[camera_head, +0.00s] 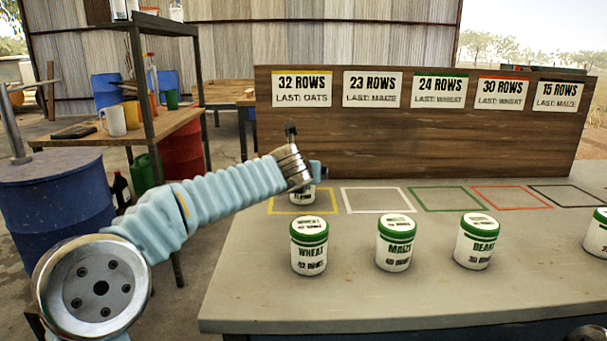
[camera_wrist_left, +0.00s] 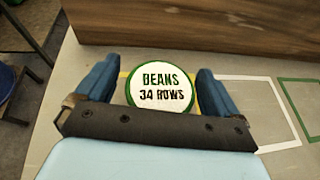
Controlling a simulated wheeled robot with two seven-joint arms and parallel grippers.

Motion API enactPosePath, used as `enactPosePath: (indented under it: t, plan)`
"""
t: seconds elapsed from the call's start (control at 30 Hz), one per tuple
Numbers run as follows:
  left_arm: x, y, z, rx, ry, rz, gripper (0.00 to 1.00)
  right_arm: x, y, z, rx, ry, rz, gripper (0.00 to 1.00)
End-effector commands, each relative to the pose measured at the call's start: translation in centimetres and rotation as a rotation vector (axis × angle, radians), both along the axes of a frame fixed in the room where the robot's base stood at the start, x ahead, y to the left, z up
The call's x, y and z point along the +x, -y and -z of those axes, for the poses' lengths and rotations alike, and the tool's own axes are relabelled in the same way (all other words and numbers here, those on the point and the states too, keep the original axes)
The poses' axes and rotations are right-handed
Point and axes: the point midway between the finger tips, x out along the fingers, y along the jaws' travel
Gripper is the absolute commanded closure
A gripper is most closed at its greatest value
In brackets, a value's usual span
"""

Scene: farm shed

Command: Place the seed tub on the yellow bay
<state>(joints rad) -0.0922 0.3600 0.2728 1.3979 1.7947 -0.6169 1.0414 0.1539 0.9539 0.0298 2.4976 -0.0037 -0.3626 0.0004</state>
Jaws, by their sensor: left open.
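A white seed tub with a green-rimmed lid reading "BEANS 34 ROWS" (camera_wrist_left: 161,88) stands upright inside the yellow bay outline (camera_head: 332,212). In the head view the tub (camera_head: 302,194) is partly hidden by my left gripper (camera_head: 305,172). In the left wrist view my left gripper (camera_wrist_left: 160,92) is open, with one blue finger on each side of the tub's lid. I cannot tell whether the fingers touch it. More tubs stand in front of the bays: wheat (camera_head: 309,250), maize (camera_head: 395,247) and beans (camera_head: 476,245). My right gripper is not in view.
White (camera_head: 408,199), green (camera_head: 447,198), red (camera_head: 511,197) and black (camera_head: 567,195) bays look empty. A wooden backboard (camera_head: 420,140) with row cards rises behind them. Another tub (camera_head: 597,235) is cut off at the right edge. The table front (camera_head: 400,300) is clear.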

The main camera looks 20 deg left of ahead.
Motion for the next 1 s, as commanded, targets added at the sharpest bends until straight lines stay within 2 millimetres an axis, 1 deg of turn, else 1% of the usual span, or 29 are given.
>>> enactPosePath:
  t: [0.1,0.3,0.4,0.5,0.67,1.0]
  plan:
    - [-2.2,0.3,-0.8,0.000,0.003,0.001,0.04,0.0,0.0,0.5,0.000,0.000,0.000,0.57]
    - [-6.6,0.8,-2.7,-0.001,0.003,0.001,0.04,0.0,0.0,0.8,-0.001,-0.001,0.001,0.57]
    - [-8.3,1.0,-3.5,0.000,0.003,0.001,0.04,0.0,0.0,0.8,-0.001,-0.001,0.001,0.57]
    - [-9.5,1.2,-4.0,0.000,0.002,0.001,0.04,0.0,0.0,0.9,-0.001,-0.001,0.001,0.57]
    - [-10.4,1.3,-4.2,0.001,0.000,0.000,0.04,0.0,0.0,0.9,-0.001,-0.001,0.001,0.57]
    - [-10.4,1.3,-4.3,0.000,0.000,0.000,0.04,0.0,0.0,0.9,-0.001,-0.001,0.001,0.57]
